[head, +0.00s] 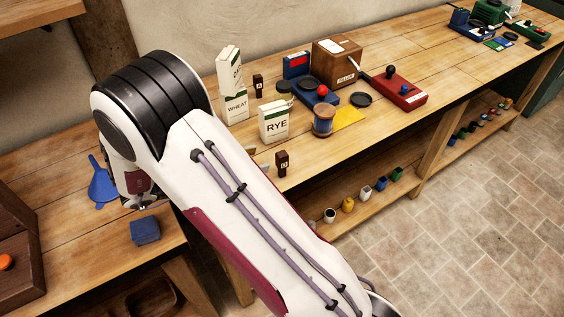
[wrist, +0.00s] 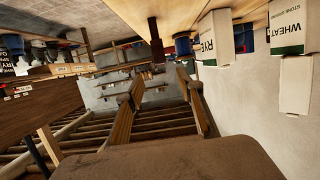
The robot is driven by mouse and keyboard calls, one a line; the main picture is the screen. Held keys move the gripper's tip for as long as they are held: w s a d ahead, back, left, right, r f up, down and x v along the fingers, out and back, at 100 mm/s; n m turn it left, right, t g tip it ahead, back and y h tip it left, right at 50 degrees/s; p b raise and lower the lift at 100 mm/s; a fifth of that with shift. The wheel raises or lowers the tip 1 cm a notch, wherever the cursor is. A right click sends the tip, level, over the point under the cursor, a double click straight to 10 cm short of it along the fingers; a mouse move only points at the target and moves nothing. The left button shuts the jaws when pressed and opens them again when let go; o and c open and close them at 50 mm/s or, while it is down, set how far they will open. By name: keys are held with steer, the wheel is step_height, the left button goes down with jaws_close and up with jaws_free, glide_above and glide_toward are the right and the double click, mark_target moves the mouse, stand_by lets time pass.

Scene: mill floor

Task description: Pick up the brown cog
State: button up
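I cannot make out a brown cog in either view. In the head view my gripper (head: 140,205) hangs at the left, partly hidden by my own arm, above the bench near a blue block (head: 145,230). In the wrist view the two fingers of my gripper (wrist: 155,98) stand apart with nothing between them. The brown things I see are two small upright tags (head: 258,86) (head: 282,163) and a brown and blue spool (head: 323,120); none clearly looks like a cog.
A blue funnel (head: 101,184) lies beside my gripper. WHEAT (head: 235,106) and RYE (head: 274,122) cartons, a brown box (head: 337,62) and a red device (head: 400,91) stand along the bench. A wooden cabinet (head: 20,255) is at the left. Several small coloured pots are on the lower shelf (head: 345,222).

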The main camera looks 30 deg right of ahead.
mark_target(279, 155)
steer(key=shift+x, duration=1.25)
steer(key=shift+f+x, duration=0.15)
steer(key=shift+x, duration=1.15)
steer(key=shift+f+x, duration=0.1)
steer(key=shift+x, duration=1.25)
steer(key=shift+a, duration=0.1)
steer(key=shift+c, duration=0.3)
steer(key=c, duration=1)
